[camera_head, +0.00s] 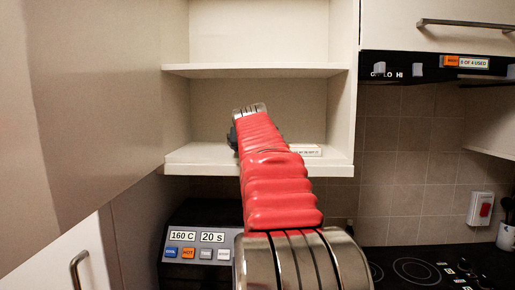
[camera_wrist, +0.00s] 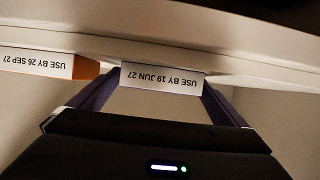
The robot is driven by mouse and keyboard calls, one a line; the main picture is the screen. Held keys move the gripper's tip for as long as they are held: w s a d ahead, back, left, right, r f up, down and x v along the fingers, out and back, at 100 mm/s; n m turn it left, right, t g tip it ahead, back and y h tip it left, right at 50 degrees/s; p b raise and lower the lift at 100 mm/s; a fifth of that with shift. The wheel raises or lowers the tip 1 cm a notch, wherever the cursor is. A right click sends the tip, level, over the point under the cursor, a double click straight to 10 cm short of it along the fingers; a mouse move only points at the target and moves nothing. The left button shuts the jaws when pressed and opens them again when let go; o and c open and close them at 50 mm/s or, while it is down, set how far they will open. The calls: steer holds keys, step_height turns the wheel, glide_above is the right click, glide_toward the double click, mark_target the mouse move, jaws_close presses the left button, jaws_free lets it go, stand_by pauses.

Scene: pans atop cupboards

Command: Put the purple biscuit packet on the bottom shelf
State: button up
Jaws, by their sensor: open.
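In the wrist view, a white label (camera_wrist: 162,77) reading "USE BY 19 JUN 27" appears upside down, close to the shelf edge. Dark purplish strips (camera_wrist: 98,95) run from both sides of it towards my black gripper (camera_wrist: 162,92). I cannot tell whether these strips are the biscuit packet or my fingers. My gripper is open around or just short of the labelled thing; contact cannot be told.
An orange packet (camera_wrist: 88,68) labelled "USE BY 26 SEP 27" is beside it; a label (camera_head: 306,150) shows right of my arm in the head view. The upper shelf (camera_head: 255,70) looks bare. A control panel (camera_head: 200,245) is below, a hob (camera_head: 415,268) at lower right.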

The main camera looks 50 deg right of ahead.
steer(key=v, duration=1.2)
stand_by(0.3)
steer(key=shift+r, duration=0.15)
stand_by(0.5)
steer(key=s+a+f+n+y, duration=0.1)
steer(key=a+f+n+y, duration=0.2)
steer(key=a+f, duration=0.75)
steer(key=s+a+f+n+y, duration=0.1)
steer(key=a+f+n+y, duration=0.15)
steer(key=a+f, duration=0.85)
steer(key=s+a+f+n+g+y, duration=0.1)
steer(key=s+a+f+n+y, duration=0.1)
steer(key=s+a+f, duration=0.5)
steer(key=s+a+f+n+g+y, duration=0.2)
steer(key=s+a+f+y, duration=0.1)
steer(key=s+a+f, duration=0.4)
steer(key=a+f, duration=0.3)
steer(key=a, duration=0.4)
steer(key=shift+n, duration=0.35)
